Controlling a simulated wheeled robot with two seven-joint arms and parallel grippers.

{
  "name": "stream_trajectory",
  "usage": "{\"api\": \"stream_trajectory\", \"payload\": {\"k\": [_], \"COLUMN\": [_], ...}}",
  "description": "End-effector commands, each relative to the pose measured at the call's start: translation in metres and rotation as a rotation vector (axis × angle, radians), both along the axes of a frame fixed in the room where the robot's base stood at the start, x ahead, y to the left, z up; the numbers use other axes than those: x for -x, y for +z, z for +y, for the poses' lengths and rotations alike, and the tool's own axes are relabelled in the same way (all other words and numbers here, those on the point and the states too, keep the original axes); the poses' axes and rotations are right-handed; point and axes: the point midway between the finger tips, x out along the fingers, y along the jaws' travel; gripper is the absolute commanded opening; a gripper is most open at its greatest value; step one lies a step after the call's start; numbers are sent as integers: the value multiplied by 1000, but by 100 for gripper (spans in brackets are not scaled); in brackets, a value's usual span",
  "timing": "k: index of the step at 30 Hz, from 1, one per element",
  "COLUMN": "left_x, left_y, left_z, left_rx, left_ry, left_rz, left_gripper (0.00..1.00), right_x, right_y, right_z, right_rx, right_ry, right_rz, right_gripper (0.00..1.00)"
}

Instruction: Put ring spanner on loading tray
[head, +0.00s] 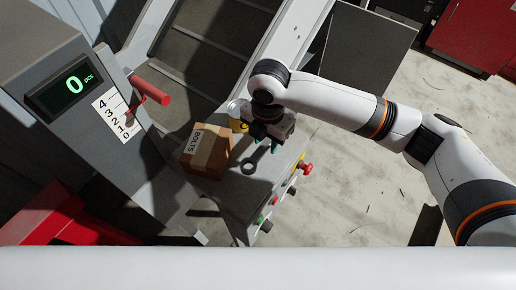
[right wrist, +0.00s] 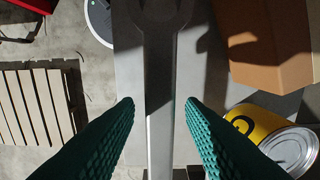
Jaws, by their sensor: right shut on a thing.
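The ring spanner (right wrist: 160,95) is a long grey metal tool. In the right wrist view its shaft runs lengthwise between my fingers, and its wider head is at the top edge, partly cut off. My right gripper (right wrist: 160,106), with teal ribbed fingers, is shut on the shaft. I cannot tell whether the spanner touches the surface. No surface is clearly identifiable as the loading tray. My left gripper is out of view.
A cardboard BOLTS box (head: 207,151) and a yellow can (head: 237,113) stand beside the gripper. Buttons (head: 306,168) line the console's right side. A counter display (head: 75,85) reading 0 and a red lever (head: 150,90) are at left. A slatted pallet (right wrist: 35,105) lies on the floor.

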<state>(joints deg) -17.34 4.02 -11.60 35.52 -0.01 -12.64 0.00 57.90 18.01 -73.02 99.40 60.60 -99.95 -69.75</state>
Motion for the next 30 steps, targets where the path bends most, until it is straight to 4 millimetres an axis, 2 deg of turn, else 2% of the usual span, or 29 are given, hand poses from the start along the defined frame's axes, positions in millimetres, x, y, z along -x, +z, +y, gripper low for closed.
{"api": "stream_trajectory", "payload": {"k": [2, 5, 12, 15, 26, 27, 30], "left_x": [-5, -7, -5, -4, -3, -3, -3], "left_y": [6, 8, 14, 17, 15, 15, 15], "left_z": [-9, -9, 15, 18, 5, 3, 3], "left_rx": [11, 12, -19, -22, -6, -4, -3], "left_ry": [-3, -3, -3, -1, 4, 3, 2], "left_rz": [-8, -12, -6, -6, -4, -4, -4], "left_gripper": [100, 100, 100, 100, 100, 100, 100], "right_x": [1, 0, 1, 1, 0, 0, 0], "right_y": [-11, -21, -45, -58, -65, -66, -65], "right_z": [1, 1, 1, 1, 1, 1, 1], "right_rx": [-1, -2, 0, -1, -2, -1, -1], "right_ry": [1, 1, 0, 1, 1, 1, 1], "right_rz": [1, 0, 0, 0, -3, -2, -2], "right_gripper": [4, 4, 4, 4, 4, 39, 56]}}
